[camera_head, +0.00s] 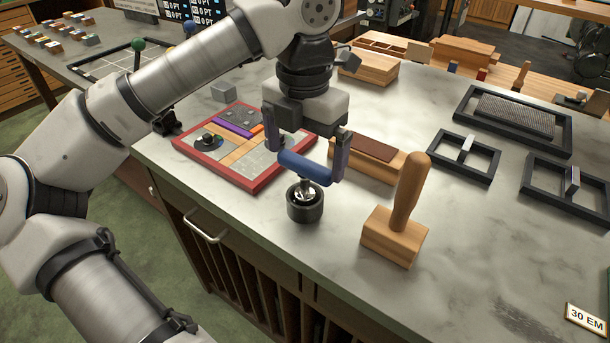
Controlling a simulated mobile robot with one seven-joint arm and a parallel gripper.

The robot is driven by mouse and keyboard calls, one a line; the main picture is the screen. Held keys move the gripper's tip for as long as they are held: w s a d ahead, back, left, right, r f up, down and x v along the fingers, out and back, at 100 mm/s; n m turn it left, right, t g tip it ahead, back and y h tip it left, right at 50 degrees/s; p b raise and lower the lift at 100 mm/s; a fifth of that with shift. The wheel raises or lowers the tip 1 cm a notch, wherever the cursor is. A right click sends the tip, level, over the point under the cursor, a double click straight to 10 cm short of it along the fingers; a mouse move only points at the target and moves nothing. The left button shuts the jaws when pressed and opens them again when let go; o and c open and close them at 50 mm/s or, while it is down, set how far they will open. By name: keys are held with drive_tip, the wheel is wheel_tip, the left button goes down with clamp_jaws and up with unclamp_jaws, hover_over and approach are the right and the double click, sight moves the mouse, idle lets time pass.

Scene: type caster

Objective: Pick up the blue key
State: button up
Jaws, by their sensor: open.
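The blue key (306,168) has a blue bar handle on a short metal shaft. It stands upright in a round black holder (305,204) near the front edge of the marble table. My gripper (304,163) is open and pointing down over it, with one finger towards each end of the blue handle. The handle appears to lie between the fingertips. I cannot tell whether either finger touches it. The lower end of the shaft is hidden in the holder.
A wooden mallet-like block (396,232) with an upright handle stands close at the right. A red-framed tray (256,187) lies left, and a wooden block with a brown top (368,158) behind. Black frames (465,155) lie farther right. The front right tabletop is largely clear.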

sight(305, 161)
drive_tip(key=shift+w+f+p, duration=0.2)
drive_tip(key=shift+f+p, duration=0.2)
drive_tip(key=shift+f, duration=1.95)
drive_tip(key=c, duration=0.7)
drive_tip(key=shift+r, duration=0.15)
